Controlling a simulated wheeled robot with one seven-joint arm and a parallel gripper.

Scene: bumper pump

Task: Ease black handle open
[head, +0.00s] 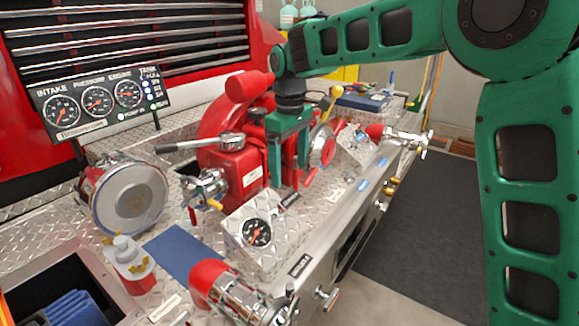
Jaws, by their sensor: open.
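A small black handle (288,199) sticks up at a slant beside the front pressure gauge (257,232), at the right side of the red pump body (232,168). My green gripper (289,174) points down next to the red pump body, with its two fingers apart. Its fingertips are just above and behind the black handle in the picture. I cannot tell whether they touch anything. The fingers hide part of the red pump behind them.
A chrome lever (200,143) reaches left from the pump body. A large capped inlet (130,197) stands at left, and a red and chrome outlet (236,293) in front. A gauge panel (97,99) stands behind. The dark floor mat (425,245) at right is clear.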

